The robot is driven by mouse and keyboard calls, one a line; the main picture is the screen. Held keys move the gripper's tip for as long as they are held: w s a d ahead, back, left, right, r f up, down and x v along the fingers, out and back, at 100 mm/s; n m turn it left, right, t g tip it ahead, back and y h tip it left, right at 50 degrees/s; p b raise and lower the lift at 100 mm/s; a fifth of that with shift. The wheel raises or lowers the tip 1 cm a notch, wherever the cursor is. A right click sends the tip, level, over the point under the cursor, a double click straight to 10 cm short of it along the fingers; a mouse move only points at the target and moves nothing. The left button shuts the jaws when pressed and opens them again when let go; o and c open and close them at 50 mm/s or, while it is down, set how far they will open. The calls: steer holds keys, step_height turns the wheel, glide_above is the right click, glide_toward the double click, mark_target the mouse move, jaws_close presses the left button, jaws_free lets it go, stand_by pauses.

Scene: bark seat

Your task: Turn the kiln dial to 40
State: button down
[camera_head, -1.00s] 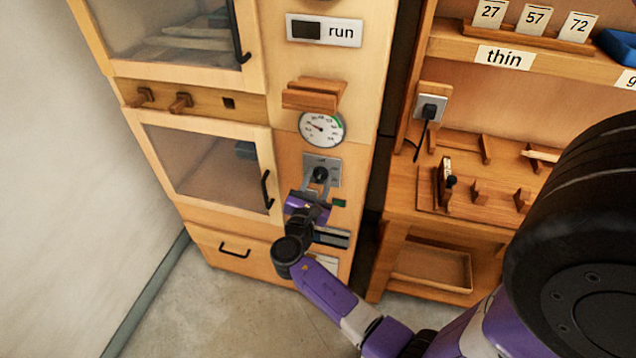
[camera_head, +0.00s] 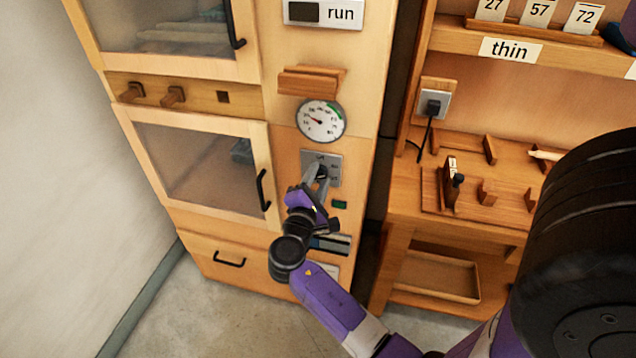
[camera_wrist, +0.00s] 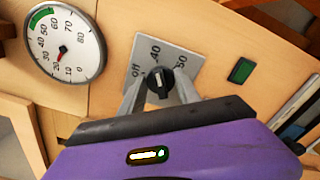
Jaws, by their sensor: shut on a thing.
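The kiln dial is a black knob (camera_wrist: 158,84) on a grey plate (camera_wrist: 182,44) marked off, 40 and 50 in the wrist view. In the head view the plate (camera_head: 334,163) is on the kiln front below the round gauge. My gripper (camera_wrist: 160,88) is shut on the knob, one finger on each side. In the head view my gripper (camera_head: 320,174) reaches the plate from below and hides part of the knob. The knob shows a pale mark, but which number it points at is hard to tell.
A round gauge (camera_head: 321,121) with a green band sits above the dial; it also shows in the wrist view (camera_wrist: 65,45). A wooden ledge (camera_head: 309,81) juts out above it. A small green indicator (camera_wrist: 241,70) is beside the plate. The kiln door handle (camera_head: 263,190) is left of my gripper.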

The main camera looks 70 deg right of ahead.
steer(key=shift+m, duration=0.3)
steer(key=c, duration=0.9)
jaws_free()
steer(key=shift+a, duration=0.15)
steer(key=a, duration=0.2)
steer(key=a+b, duration=0.1)
steer(key=a, duration=0.4)
steer(key=shift+s+a, duration=0.25)
steer(key=shift+s, duration=0.05)
